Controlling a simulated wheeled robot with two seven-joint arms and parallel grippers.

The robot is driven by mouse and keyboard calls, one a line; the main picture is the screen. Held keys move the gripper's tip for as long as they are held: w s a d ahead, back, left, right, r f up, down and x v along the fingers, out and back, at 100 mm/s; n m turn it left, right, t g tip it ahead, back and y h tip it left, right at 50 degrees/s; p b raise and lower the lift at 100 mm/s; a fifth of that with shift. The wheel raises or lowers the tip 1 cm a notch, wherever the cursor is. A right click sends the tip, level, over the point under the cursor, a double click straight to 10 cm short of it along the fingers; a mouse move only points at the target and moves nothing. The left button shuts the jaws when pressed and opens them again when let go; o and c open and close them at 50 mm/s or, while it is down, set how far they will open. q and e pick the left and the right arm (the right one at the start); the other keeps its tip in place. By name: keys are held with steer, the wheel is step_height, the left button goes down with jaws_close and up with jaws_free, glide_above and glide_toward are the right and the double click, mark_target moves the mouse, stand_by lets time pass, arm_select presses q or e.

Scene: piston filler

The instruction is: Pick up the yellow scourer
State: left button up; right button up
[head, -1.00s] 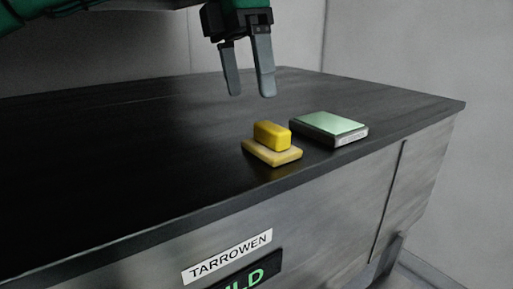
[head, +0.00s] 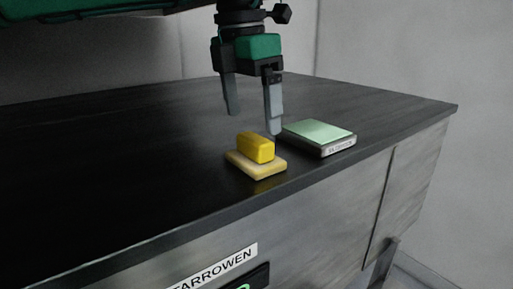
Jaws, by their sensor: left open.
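The yellow scourer (head: 256,147) is a small bright yellow block in the head view. It rests on a pale yellow slab (head: 262,172) near the front edge of the dark worktop. My left gripper (head: 253,125) points down with its two grey fingers apart and nothing between them. Its fingertips are above and behind the scourer, and the right finger reaches lower in the picture, close to the scourer's back right side. Whether it touches is hard to tell. My right gripper is not in view.
A flat box with a pale green top (head: 318,133) lies just right of the scourer, close to the right finger. The dark worktop (head: 110,165) is clear to the left. Its front edge is close in front of the slab.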

mark_target(254, 137)
arm_select(q)
steer(key=shift+a+f, duration=0.1)
steer(key=shift+f, duration=0.2)
steer(key=f+p, duration=0.1)
steer(key=f, duration=0.1)
steer(key=d+f+p, duration=0.1)
steer(key=p, duration=0.1)
steer(key=shift+w+f, duration=0.2)
steer(key=shift+f, duration=0.15)
steer(key=shift+f+p, duration=0.35)
steer(key=shift+f, duration=0.3)
steer(key=c, duration=1.1)
steer(key=shift+a+r, duration=0.1)
